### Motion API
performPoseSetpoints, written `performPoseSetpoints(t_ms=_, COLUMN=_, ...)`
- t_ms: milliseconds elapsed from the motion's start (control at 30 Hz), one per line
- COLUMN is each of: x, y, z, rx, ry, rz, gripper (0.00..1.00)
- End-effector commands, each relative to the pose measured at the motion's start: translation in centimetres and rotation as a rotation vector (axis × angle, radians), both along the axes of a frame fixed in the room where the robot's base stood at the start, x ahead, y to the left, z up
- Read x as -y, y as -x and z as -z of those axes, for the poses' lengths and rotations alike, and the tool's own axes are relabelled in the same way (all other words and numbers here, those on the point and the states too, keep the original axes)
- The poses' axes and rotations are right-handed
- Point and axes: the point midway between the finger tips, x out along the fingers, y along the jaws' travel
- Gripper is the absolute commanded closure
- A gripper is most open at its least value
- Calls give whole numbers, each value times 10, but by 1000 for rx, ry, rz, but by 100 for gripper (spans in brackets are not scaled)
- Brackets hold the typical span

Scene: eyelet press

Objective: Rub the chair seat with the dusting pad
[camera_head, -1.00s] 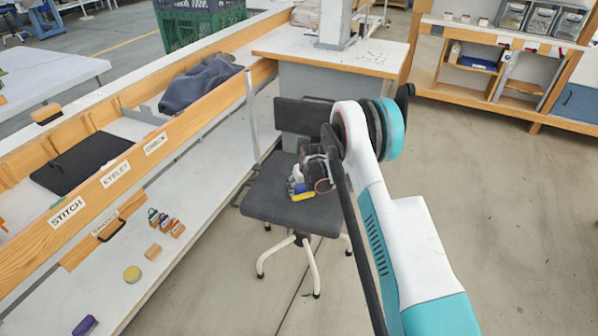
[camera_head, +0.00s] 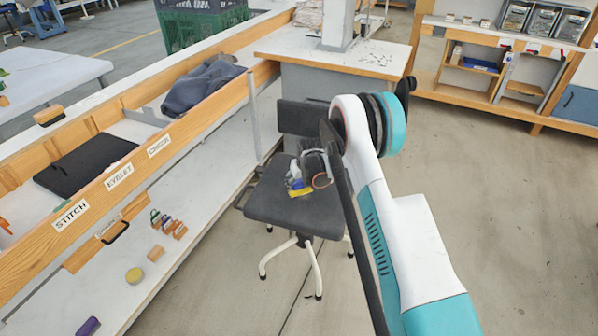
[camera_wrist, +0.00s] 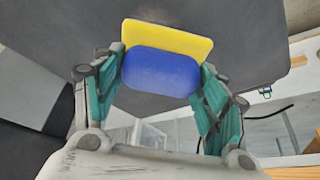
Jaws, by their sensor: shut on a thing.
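The chair (camera_head: 283,203) has a dark grey seat and backrest on a white swivel base, beside the bench. My gripper (camera_head: 299,181) is over the seat and is shut on the dusting pad (camera_head: 300,191). In the wrist view the dusting pad (camera_wrist: 165,68) has a blue grip and a yellow face, held between the two green fingers of my gripper (camera_wrist: 160,85). The yellow face is at the dark seat (camera_wrist: 240,40). I cannot tell for certain whether it touches.
The long bench (camera_head: 160,235) with wooden rails and labelled bays runs along the chair's left. A worktable (camera_head: 330,65) stands behind the chair's backrest. Shelving (camera_head: 500,70) is at the back right. Open floor (camera_head: 480,180) lies to the right.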

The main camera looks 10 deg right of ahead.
Motion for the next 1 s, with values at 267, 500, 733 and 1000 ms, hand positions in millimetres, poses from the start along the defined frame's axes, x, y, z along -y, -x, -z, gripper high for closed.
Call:
performPoseSetpoints(t_ms=267, x=-2, y=-1, z=-27, rx=0, ry=0, rz=1, gripper=56)
performPoseSetpoints(t_ms=500, x=-3, y=-2, z=-45, rx=0, ry=0, rz=1, gripper=56)
performPoseSetpoints(t_ms=733, x=-3, y=-2, z=-46, rx=0, ry=0, rz=1, gripper=56)
performPoseSetpoints(t_ms=1000, x=-3, y=-2, z=-46, rx=0, ry=0, rz=1, gripper=56)
